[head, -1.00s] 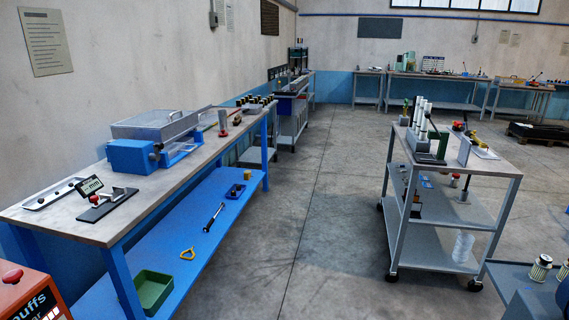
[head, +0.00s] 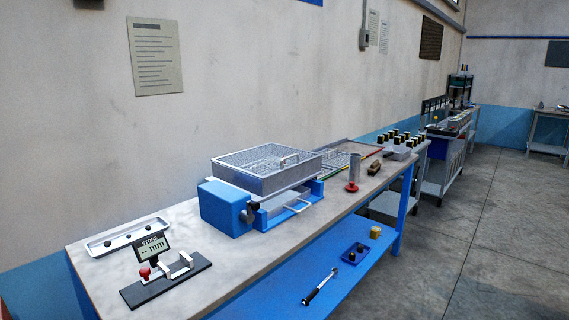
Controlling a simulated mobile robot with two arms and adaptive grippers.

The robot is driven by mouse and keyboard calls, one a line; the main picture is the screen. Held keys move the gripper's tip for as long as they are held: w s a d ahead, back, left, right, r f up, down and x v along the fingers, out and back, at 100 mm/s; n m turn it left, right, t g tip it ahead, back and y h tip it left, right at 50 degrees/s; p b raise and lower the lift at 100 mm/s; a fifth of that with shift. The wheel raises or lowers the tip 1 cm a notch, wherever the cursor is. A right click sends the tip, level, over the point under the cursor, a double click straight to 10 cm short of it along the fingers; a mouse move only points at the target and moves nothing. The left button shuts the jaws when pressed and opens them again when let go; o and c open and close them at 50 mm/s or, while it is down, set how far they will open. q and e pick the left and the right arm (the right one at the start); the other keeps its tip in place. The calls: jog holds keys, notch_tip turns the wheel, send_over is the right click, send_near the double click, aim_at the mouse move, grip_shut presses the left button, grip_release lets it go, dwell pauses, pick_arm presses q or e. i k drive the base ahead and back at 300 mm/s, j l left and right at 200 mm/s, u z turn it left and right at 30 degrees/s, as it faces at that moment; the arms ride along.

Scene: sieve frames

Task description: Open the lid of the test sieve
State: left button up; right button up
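The test sieve (head: 266,170) stands on the left workbench in the head view. It is a rectangular grey metal frame on a blue base with a blue motor box (head: 225,207) at its left. A grey mesh surface with a small bar handle (head: 289,160) shows within the top rim. I cannot tell whether this mesh is the lid or the sieve floor. A pale drawer-like part with a handle (head: 297,207) shows low at its front. Neither of my grippers is in view.
A blue lower shelf (head: 280,289) carries a dark-handled tool (head: 319,287). Open floor (head: 440,250) lies to the right.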

aim_at(298, 162)
jog(key=i+l+u, duration=0.1)
jog(key=u, duration=0.2)
jog(key=i+l+u, duration=0.1)
jog(key=u, duration=0.15)
jog(key=i+l+u, duration=0.4)
jog(key=l, duration=0.15)
jog(key=l+u, duration=0.25)
jog(key=i+l+u, duration=0.2)
jog(key=l, duration=0.25)
